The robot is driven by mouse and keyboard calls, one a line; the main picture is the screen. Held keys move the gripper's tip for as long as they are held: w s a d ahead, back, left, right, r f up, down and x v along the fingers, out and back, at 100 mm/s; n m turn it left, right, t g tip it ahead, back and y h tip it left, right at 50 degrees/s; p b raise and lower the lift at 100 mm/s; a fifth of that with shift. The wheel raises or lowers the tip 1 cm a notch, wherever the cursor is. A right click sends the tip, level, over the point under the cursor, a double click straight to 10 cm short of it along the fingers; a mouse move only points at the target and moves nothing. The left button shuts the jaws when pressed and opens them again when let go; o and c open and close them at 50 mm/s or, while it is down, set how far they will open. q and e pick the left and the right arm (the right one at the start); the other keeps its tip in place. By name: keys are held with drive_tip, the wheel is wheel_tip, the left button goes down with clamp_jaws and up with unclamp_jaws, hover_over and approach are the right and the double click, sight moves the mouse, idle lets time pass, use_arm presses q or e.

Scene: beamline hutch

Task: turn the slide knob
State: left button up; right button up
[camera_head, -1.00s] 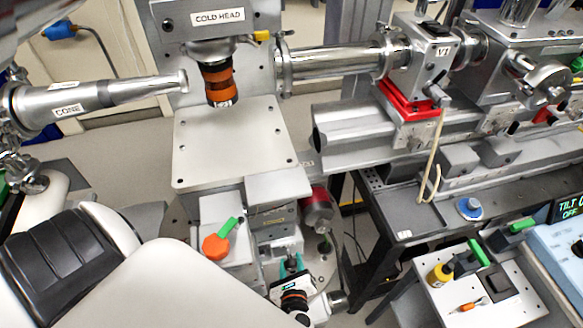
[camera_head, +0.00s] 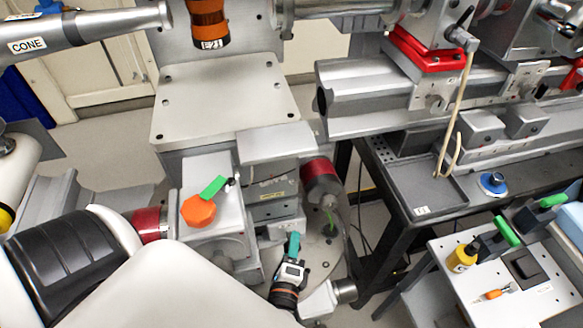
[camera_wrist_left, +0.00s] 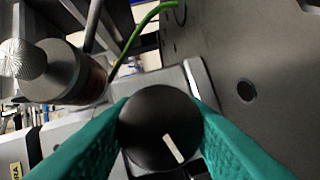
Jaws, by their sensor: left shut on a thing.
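The slide knob (camera_wrist_left: 161,129) is a round black knob with a white line on its face, seen large in the left wrist view. The line slants, its lower end to the right. My left gripper (camera_wrist_left: 160,122) has its two teal fingers on either side of the knob, shut on it. In the head view my left gripper (camera_head: 293,245) is low in the middle, at the front of the grey slide stage (camera_head: 275,210) below the pale plate. The knob cannot be made out there, hidden at the fingers. My right gripper is not in view.
An orange knob (camera_head: 199,211) and a green tab (camera_head: 213,187) sit on the stage's left block. A dark red-banded cylinder (camera_head: 321,182) stands close right of the stage. The pale plate (camera_head: 225,100) is bare.

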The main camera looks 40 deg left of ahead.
use_arm(q)
drive_tip(key=shift+f+n+b, duration=0.1)
drive_tip(key=shift+n+b, duration=0.3)
drive_tip(key=shift+b, duration=0.1)
drive_tip(key=shift+t, duration=0.3)
drive_tip(key=o, duration=1)
drive_tip(key=shift+s, duration=0.1)
drive_tip(key=b+v, duration=0.1)
drive_tip(key=v, duration=1.1)
drive_tip(key=shift+d+b, duration=0.1)
drive_tip(key=shift+b, duration=0.25)
